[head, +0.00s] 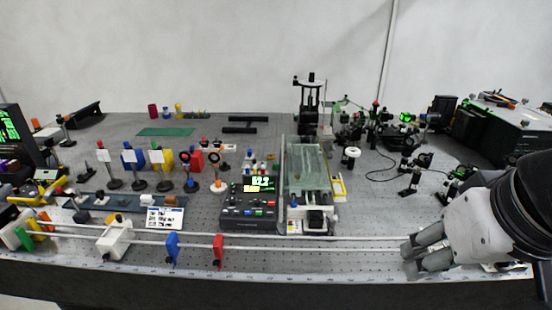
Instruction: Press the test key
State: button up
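A dark control box (230,212) stands mid-bench with a lit green readout (262,183) on its upper face. My gripper (408,257) is at the right front, above the bench's front edge and pointing left. It is well to the right of the control box and touches no key. Its fingers are seen at an angle, and their gap is unclear.
A rail (330,239) runs along the front, bearing a white block (115,238), a blue plate (172,247) and a red plate (218,249). A glass-topped unit (307,170) stands right of the control box. Optical mounts crowd the left and the back right.

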grip_shut()
dwell(1.2)
